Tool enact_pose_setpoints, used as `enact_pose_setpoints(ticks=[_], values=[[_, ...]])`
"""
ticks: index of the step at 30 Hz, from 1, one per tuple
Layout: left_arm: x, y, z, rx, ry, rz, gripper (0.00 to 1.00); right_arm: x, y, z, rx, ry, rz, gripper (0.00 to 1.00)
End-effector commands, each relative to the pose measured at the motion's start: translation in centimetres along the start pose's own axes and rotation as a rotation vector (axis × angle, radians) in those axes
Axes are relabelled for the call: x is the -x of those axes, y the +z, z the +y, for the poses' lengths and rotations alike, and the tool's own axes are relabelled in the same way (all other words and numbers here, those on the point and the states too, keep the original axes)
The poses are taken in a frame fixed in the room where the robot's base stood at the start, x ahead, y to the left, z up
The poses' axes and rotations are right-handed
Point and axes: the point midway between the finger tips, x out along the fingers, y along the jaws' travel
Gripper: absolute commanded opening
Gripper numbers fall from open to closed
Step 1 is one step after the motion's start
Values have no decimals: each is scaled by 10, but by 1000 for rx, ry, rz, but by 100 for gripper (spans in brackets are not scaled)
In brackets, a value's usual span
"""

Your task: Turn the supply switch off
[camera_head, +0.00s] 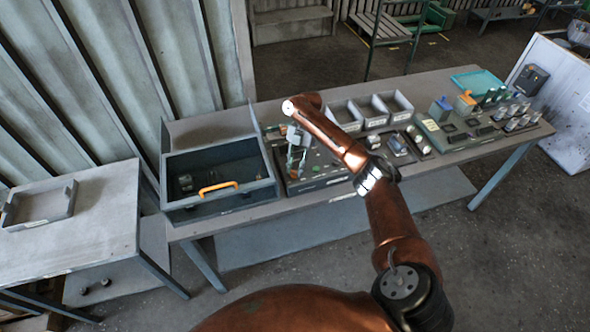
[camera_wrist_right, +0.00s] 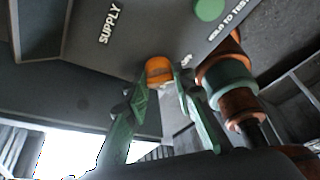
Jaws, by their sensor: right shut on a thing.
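My right gripper (camera_head: 296,160) points down over the left part of a dark control panel (camera_head: 325,172) on the bench. In the right wrist view, its green fingers (camera_wrist_right: 159,88) are shut on the supply switch (camera_wrist_right: 158,68), a small orange knob. The word SUPPLY is printed on the grey panel face beside it. The fingertips sit one on each side of the knob. Which way the switch is set cannot be told. In the head view the gripper hides the knob. My left gripper is not in view.
A green round button (camera_wrist_right: 209,9) and orange-brown and green cylinders (camera_wrist_right: 228,82) are close by the fingers. An open grey box with an orange handle (camera_head: 219,187) stands left of the panel. Grey bins (camera_head: 369,110) are behind; another panel (camera_head: 480,125) is at right.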

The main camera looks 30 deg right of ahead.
Motion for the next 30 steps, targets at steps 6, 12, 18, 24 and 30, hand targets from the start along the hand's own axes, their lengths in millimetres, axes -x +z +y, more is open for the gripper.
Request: enact_pose_setpoints(ticks=[6, 12, 18, 24, 30], values=[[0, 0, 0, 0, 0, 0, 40, 0, 0, 0, 1, 0, -2, 0], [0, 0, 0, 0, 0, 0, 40, 0, 0, 0, 0, 1, -1, 29], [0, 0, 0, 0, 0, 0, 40, 0, 0, 0, 0, 0, -1, 41], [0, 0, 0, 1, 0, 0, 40, 0, 0, 0, 0, 0, 0, 41], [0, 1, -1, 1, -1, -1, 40, 14, 0, 0, 0, 2, -2, 41]])
